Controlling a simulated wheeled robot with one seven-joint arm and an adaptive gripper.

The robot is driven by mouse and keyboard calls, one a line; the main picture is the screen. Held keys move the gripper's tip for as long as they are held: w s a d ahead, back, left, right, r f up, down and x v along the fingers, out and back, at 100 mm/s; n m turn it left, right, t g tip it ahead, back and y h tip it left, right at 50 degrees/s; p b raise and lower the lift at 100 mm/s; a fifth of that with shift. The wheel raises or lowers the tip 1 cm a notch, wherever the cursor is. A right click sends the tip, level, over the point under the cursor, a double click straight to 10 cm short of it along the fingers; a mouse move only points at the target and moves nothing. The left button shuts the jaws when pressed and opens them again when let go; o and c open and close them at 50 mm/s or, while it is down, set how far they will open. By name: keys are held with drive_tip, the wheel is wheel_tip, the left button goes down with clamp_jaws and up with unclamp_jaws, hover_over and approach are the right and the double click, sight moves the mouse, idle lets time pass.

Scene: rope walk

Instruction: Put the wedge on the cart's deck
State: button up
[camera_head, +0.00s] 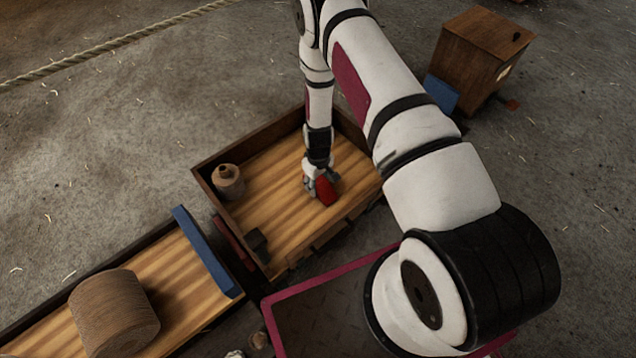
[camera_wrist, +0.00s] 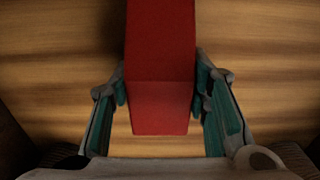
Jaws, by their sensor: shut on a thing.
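The red wedge (camera_head: 326,190) is held between the fingers of my gripper (camera_head: 314,180), over the striped wooden deck (camera_head: 285,168) of the walled cart in the middle of the head view. In the wrist view the red wedge (camera_wrist: 160,95) fills the space between the two green-padded fingers of my gripper (camera_wrist: 160,88), with wood grain behind it. It is low over the deck; I cannot tell whether its underside touches the boards. Part of the deck is hidden by my arm.
A brown jar (camera_head: 228,181) and a small dark block (camera_head: 257,241) stand on the deck's left side. A second wooden bed (camera_head: 180,283) at lower left holds a rope coil (camera_head: 114,313) and a blue bar (camera_head: 207,251). A wooden box (camera_head: 478,50) stands upper right, beside a blue piece (camera_head: 441,93).

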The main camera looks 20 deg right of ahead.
sight(318, 179)
drive_tip(key=shift+f, duration=0.15)
drive_tip(key=o, duration=1.3)
wheel_tip(318, 179, up, 13)
drive_tip(key=p, duration=0.4)
drive_tip(key=shift+f, duration=0.2)
